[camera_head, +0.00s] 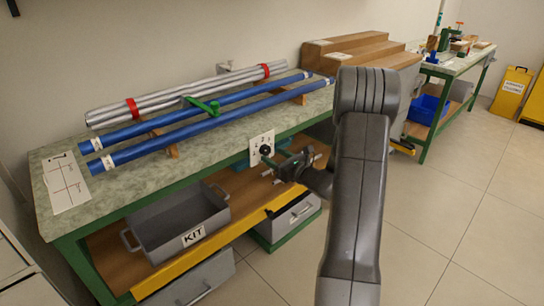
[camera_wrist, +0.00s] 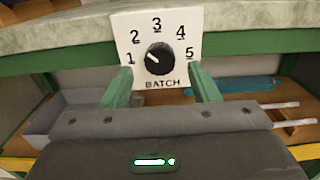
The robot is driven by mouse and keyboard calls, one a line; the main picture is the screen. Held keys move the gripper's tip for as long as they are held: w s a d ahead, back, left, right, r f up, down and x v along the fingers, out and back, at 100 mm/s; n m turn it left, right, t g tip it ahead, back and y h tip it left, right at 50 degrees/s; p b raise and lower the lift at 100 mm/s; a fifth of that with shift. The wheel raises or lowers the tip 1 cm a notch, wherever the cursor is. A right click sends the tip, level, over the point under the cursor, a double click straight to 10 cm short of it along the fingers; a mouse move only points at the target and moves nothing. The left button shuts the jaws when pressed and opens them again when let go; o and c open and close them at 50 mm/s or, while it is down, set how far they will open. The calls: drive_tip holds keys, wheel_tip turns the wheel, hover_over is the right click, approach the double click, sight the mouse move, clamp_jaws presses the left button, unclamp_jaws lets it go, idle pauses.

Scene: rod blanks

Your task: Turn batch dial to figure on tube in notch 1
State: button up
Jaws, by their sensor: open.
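The batch dial (camera_wrist: 160,58) is a round black knob on a white plate marked 1 to 5 with the word BATCH. Its white pointer mark faces left and slightly up, near the 1. In the head view the dial (camera_head: 266,150) sits on the bench's front edge. My gripper (camera_wrist: 160,70) is open, its green fingers one on each side of the knob and apart from it. The gripper (camera_head: 283,163) also shows in the head view. Two blue tubes, the rear (camera_head: 190,112) and the front (camera_head: 210,124), lie on wooden rests; their white end labels are too small to read.
Silver rods (camera_head: 185,95) bound with red straps lie behind the tubes, near a green clamp (camera_head: 203,105). A marked white sheet (camera_head: 66,184) lies at the bench's left end. A grey KIT bin (camera_head: 180,225) stands on the lower shelf. Open floor lies to the right.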

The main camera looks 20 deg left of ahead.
drive_tip(key=shift+x, duration=1)
drive_tip(key=c, duration=1)
drive_tip(key=shift+o, duration=0.2)
drive_tip(key=shift+m, duration=0.3)
drive_tip(key=m+p, duration=0.3)
drive_tip(key=m, duration=0.1)
drive_tip(key=shift+r+p, duration=0.15)
drive_tip(key=shift+p, duration=0.15)
drive_tip(key=shift+m+p, duration=1.15)
drive_tip(key=shift+m, duration=0.95)
